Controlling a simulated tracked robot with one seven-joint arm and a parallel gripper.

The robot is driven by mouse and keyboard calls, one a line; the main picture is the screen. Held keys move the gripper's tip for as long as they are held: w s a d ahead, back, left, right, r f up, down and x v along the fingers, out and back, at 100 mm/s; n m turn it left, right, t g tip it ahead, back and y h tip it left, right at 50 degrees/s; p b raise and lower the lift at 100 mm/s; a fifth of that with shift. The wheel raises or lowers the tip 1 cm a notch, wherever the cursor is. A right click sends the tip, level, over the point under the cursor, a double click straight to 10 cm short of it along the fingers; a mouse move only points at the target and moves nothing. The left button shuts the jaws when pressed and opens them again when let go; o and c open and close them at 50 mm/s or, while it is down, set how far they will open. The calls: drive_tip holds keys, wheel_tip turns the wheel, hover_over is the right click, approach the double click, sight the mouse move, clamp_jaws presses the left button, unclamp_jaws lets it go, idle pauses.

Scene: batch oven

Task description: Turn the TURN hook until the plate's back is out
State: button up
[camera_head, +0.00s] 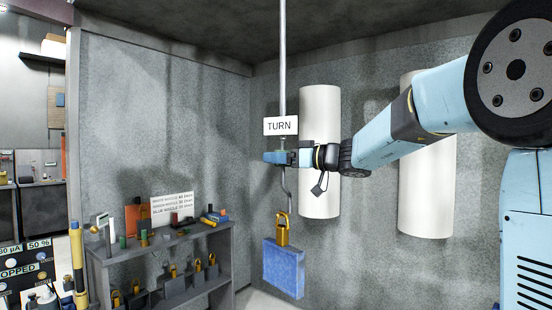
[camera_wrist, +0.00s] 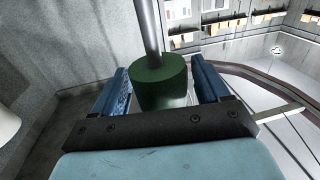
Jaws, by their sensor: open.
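A white TURN sign (camera_head: 281,126) sits on a grey rod (camera_head: 282,60) that hangs from the ceiling. Below it, a thin bent hook (camera_head: 288,190) carries a brass clip (camera_head: 282,230) and a mottled blue plate (camera_head: 284,268). The plate hangs with one broad blue face towards the head camera; its back is hidden. My gripper (camera_head: 274,157) is at the rod just under the sign. In the wrist view, my open gripper (camera_wrist: 160,72) has its two blue fingers on either side of a dark green collar (camera_wrist: 162,88), with gaps visible on both sides.
Two white cylinders (camera_head: 320,180) and (camera_head: 427,190) stand at the grey back wall. A shelf unit (camera_head: 165,250) at the left holds small jars, tools and several brass padlock-like pieces. A yellow post (camera_head: 78,262) stands further left. The space around the plate is clear.

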drive_tip(key=shift+w+a, duration=0.3)
drive_tip(key=shift+a, duration=0.2)
drive_tip(key=shift+c, duration=0.3)
drive_tip(key=c, duration=0.9)
